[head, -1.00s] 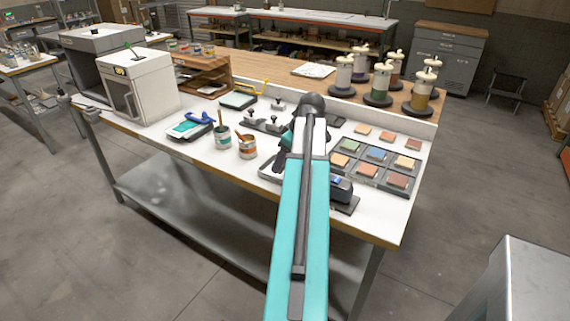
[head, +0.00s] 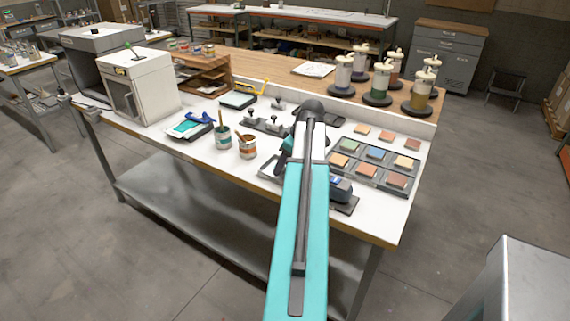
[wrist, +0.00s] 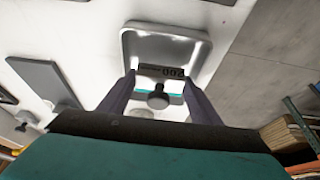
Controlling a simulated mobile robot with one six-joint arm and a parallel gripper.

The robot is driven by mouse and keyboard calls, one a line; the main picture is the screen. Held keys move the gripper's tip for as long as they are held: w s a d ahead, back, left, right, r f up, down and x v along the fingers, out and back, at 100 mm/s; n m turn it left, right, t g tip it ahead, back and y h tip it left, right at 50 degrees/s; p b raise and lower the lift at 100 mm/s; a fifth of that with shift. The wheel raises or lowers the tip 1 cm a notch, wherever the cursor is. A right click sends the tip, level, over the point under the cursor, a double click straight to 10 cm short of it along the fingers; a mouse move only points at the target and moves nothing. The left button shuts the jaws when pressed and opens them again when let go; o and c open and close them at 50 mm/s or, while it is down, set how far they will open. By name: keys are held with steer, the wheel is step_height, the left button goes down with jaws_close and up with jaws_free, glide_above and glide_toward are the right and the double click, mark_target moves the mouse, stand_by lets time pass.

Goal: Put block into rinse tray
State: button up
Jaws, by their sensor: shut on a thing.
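In the wrist view, my gripper (wrist: 158,90) is shut on a block (wrist: 150,72) with a dark knob, a teal strip and a dark label. The block is over the near part of a shallow pale metal tray (wrist: 166,46), which looks like the rinse tray. Whether the block touches the tray floor, I cannot tell. Only the left edge of the tray (head: 268,168) shows beside the arm.
A grid of colour tiles (head: 375,155) and a dark device (head: 341,190) are to the right. Several colorant canisters (head: 382,78) stand behind.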

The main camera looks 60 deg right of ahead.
steer(key=shift+f, duration=0.55)
steer(key=shift+f, duration=0.1)
steer(key=o, duration=1.1)
steer(key=shift+b+v, duration=1)
steer(key=shift+v, duration=5.1)
steer(key=shift+w, duration=0.1)
